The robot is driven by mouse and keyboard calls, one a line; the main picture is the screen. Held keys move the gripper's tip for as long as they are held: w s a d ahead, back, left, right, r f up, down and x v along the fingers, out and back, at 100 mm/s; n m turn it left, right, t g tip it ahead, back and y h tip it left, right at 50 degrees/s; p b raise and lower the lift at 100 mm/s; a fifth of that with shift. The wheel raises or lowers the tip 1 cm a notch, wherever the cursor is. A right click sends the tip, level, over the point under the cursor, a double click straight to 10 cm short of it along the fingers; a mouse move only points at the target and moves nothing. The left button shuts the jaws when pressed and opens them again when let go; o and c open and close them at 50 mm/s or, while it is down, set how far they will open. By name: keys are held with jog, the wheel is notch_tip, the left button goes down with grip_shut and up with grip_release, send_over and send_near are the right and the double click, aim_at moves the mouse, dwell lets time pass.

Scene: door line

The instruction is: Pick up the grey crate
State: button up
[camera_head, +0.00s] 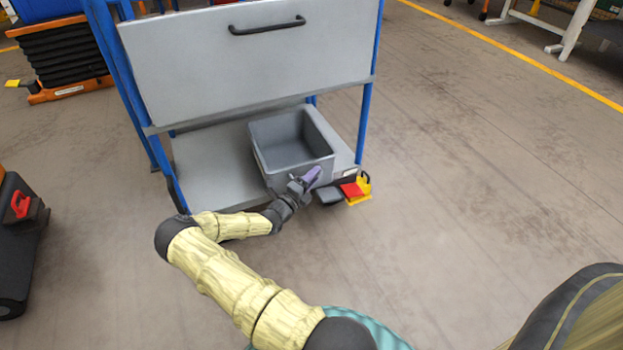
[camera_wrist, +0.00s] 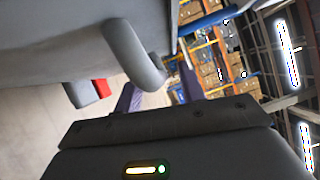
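The grey crate (camera_head: 262,135) is an open, empty bin on the lower shelf of a cart. Its near wall faces me. In the wrist view a grey wall (camera_wrist: 60,35), which looks like the crate's, fills the upper left, and a curved grey handle (camera_wrist: 140,55) sticks out from it. My gripper (camera_head: 311,175) is at the crate's near side, toward its right. Its two purple fingers stand apart in the wrist view (camera_wrist: 160,92), with the handle's bend showing between them. Whether the fingers touch the handle is unclear.
The cart has a grey upper panel (camera_head: 240,60) with a black handle above the crate, and blue posts (camera_head: 368,95). A red and yellow pedal (camera_head: 353,191) sits at the shelf's near right corner. Dark equipment (camera_head: 18,240) stands at left. Floor at right is clear.

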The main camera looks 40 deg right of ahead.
jog(key=shift+a, duration=0.1)
jog(key=p+v, duration=0.6)
jog(key=v, duration=1.1)
jog(key=shift+s+a, duration=0.1)
jog(key=shift+a, duration=0.05)
